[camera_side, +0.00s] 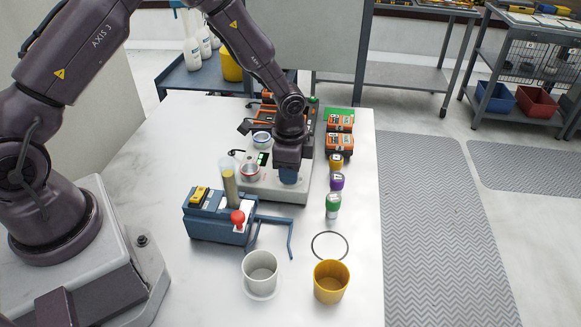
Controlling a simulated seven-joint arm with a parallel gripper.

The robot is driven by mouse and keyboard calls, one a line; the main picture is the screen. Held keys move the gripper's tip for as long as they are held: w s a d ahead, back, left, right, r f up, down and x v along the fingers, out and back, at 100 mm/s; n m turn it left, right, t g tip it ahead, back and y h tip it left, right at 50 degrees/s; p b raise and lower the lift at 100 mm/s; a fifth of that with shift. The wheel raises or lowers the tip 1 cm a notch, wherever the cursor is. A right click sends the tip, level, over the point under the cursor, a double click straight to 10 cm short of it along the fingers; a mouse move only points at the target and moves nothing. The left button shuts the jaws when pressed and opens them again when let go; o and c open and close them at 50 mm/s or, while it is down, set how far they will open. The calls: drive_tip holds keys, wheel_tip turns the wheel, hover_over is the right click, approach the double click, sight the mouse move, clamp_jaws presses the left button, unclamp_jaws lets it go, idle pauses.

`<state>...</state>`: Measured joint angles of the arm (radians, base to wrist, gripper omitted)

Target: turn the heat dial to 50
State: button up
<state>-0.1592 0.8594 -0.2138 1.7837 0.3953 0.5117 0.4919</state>
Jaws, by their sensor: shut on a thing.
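The grey-white device (265,190) stands mid-table, with round silver-rimmed fittings on top and a small dark display (263,158) that is too small to read. My gripper (289,180) points straight down onto the right part of this device, with its blue-grey end low at the surface. The gripper is shut on the heat dial there. The dial itself is hidden by the gripper, so its pointer and scale cannot be read.
A blue fixture (215,220) with a red knob (237,217) and bent lever stands in front. A white cup (260,270), a yellow cup (330,282) and a black ring (329,246) lie nearer. Small capped jars (333,204) and orange boxes (339,143) line the right side.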

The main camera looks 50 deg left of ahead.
drive_tip(key=m, duration=0.6)
idle(0.6)
drive_tip(key=o, duration=0.9)
drive_tip(key=shift+s, duration=0.1)
drive_tip(key=shift+o, duration=0.2)
drive_tip(key=shift+r, duration=0.1)
wheel_tip(320, 180, up, 13)
drive_tip(key=shift+s, duration=0.25)
